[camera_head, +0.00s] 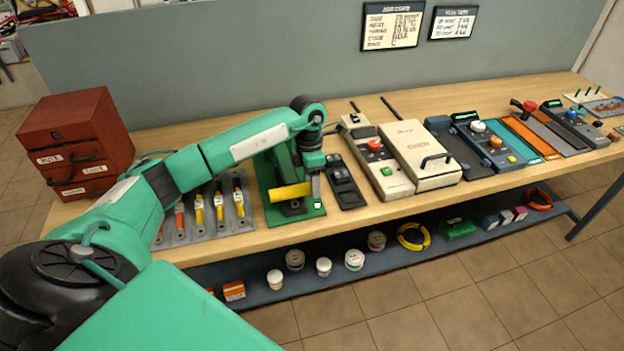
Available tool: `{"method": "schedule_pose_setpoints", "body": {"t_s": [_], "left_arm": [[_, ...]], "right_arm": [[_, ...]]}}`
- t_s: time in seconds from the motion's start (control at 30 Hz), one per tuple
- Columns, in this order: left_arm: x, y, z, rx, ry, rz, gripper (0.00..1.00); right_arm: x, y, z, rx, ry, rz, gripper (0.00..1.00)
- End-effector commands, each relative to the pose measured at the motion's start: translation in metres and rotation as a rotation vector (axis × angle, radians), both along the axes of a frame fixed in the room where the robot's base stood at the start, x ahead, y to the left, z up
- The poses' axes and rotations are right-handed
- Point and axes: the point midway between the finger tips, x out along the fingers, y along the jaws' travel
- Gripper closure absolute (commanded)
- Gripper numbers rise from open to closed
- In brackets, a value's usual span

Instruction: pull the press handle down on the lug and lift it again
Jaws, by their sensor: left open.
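The green press (268,182) stands near the front edge of the bench, left of the middle. Its yellow handle (288,193) sticks out to the left, roughly level and low over the press base. My left gripper (314,198) points down at the right side of the press, its fingers by the right end of the yellow handle. It is open; I cannot tell whether a finger touches the handle. The lug is too small or hidden behind the handle and gripper to make out. My right gripper is out of view.
A rack of coloured tools (208,214) lies left of the press, with a red drawer cabinet (70,135) behind it. A grey panel (220,60) closes the back.

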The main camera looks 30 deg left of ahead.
Motion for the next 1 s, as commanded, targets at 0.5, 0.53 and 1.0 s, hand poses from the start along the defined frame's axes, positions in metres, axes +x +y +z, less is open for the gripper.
{"method": "schedule_pose_setpoints", "body": {"t_s": [0.5, 0.53, 1.0], "left_arm": [[0.000, -0.001, -0.003, 0.000, 0.000, 0.000, 0.87], [0.000, -0.001, -0.003, 0.000, 0.000, 0.000, 0.93], [0.000, -0.001, 0.020, 0.000, -0.005, 0.001, 1.00]], "right_arm": [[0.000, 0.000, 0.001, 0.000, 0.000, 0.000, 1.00], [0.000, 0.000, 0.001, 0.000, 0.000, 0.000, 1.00], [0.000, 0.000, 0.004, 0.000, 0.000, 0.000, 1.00]]}}
